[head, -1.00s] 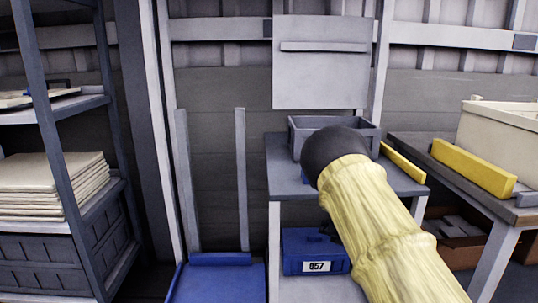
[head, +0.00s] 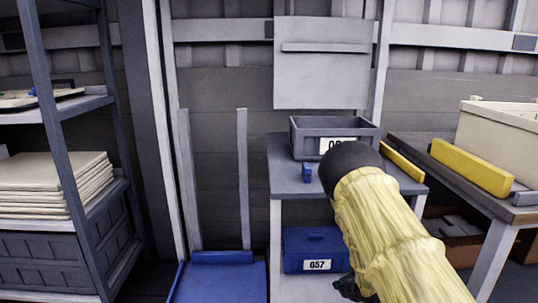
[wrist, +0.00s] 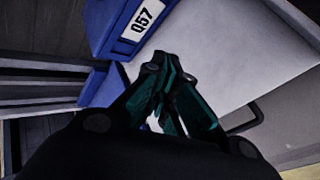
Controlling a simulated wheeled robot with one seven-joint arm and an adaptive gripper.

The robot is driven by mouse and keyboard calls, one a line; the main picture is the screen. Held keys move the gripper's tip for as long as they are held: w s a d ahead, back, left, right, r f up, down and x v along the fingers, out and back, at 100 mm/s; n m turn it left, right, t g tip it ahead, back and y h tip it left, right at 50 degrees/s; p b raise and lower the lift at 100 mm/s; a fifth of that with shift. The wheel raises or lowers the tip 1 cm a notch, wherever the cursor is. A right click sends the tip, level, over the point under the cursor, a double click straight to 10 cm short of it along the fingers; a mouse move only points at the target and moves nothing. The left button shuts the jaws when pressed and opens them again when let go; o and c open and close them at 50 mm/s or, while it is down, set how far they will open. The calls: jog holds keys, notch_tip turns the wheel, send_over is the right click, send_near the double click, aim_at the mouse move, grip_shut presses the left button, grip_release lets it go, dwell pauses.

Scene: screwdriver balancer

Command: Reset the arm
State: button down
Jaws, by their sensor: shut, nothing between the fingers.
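My gripper (wrist: 160,68) is shut and empty in the wrist view, its dark fingers with teal sides meeting at the tips. It hangs over a pale shelf surface (wrist: 210,60), close to a blue box (wrist: 105,25) labelled 057. In the head view my gripper (head: 347,288) shows only as a dark part low beside my yellow-sleeved arm. The blue box (head: 300,245) sits on the lower shelf of the grey table, just left of it. My arm hides part of the table and the right side of the lower shelf.
On the tabletop (head: 290,182) stand a grey bin (head: 306,144) and a small blue item (head: 307,173). A blue platform (head: 215,285) lies left of the table. A shelf rack (head: 75,160) stands far left. A second table (head: 450,165) holds a cream bin (head: 500,135) at right.

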jog(key=s+f+m+g+h, duration=0.15)
jog(key=s+f+m, duration=0.25)
jog(key=s, duration=0.5)
jog(key=s+f+m+g, duration=0.2)
jog(key=s+f+m, duration=0.3)
jog(key=s, duration=0.4)
jog(key=s+f+m+g, duration=0.1)
jog(key=s+f+m, duration=0.3)
jog(key=s, duration=0.5)
jog(key=s+a+m+g, duration=0.25)
jog(key=s+m, duration=0.35)
jog(key=s, duration=0.8)
jog(key=s+a+m+g, duration=0.1)
jog(key=s+m+g, duration=0.3)
jog(key=s, duration=1)
notch_tip(320, 180, up, 32)
jog(key=m+t+p, duration=0.1)
jog(key=p, duration=3)
jog(key=shift+a+h, duration=0.15)
jog(key=shift+h, duration=0.2)
jog(key=shift+w+f, duration=0.1)
